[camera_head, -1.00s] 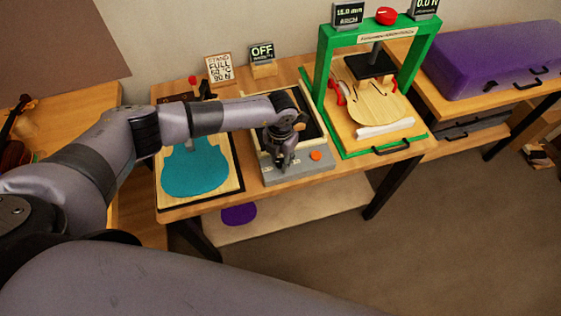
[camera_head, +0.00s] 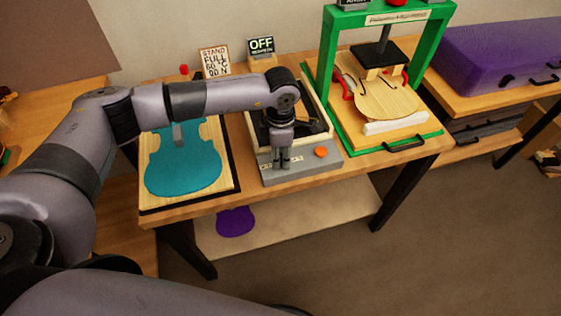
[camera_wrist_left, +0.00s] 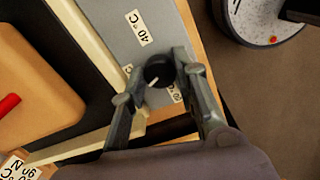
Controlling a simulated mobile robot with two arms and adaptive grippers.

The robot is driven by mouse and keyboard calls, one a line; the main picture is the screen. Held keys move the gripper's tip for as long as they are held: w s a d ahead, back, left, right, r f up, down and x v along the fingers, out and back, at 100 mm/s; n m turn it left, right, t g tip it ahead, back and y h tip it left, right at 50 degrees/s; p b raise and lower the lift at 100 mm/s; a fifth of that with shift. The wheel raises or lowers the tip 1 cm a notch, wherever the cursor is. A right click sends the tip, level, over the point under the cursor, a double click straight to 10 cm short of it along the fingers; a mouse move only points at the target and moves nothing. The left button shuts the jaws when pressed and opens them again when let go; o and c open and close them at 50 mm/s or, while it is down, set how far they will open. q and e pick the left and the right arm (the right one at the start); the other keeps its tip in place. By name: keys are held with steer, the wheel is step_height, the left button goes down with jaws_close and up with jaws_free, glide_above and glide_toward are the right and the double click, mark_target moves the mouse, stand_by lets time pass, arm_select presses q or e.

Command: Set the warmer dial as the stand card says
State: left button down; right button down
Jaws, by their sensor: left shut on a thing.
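The warmer (camera_head: 300,171) has a grey front panel with an orange button (camera_head: 320,152). Its black dial (camera_wrist_left: 158,70) shows in the left wrist view, with a white mark toward its lower left. A "40 °C" label (camera_wrist_left: 140,28) is near it; another label beside the dial is partly hidden. My left gripper (camera_head: 282,164) points down at the panel, and in the left wrist view its fingers (camera_wrist_left: 157,74) are shut on the dial from both sides. The stand card (camera_head: 214,62) appears to read STAND, FULL, 60 °C, 90 N. The warmer's display (camera_head: 261,46) reads OFF. My right gripper is out of view.
A teal violin-shaped plate (camera_head: 185,168) lies on a board left of the warmer. A green press frame (camera_head: 328,62) with a violin plate (camera_head: 372,98) stands at right. A purple case (camera_head: 500,58) is farther right. My left arm spans above the bench.

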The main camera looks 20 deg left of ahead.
mark_target(281, 158)
arm_select(q)
steer(key=m+b, duration=0.2)
steer(key=b, duration=0.1)
steer(key=shift+f+m, duration=0.1)
steer(key=shift+m, duration=0.3)
steer(key=shift+m+b, duration=0.6)
steer(key=shift+r, duration=0.2)
steer(key=c, duration=1.2)
jaws_free()
steer(key=shift+c, duration=0.2)
steer(key=shift+f, duration=0.1)
step_height(281, 158, up, 12)
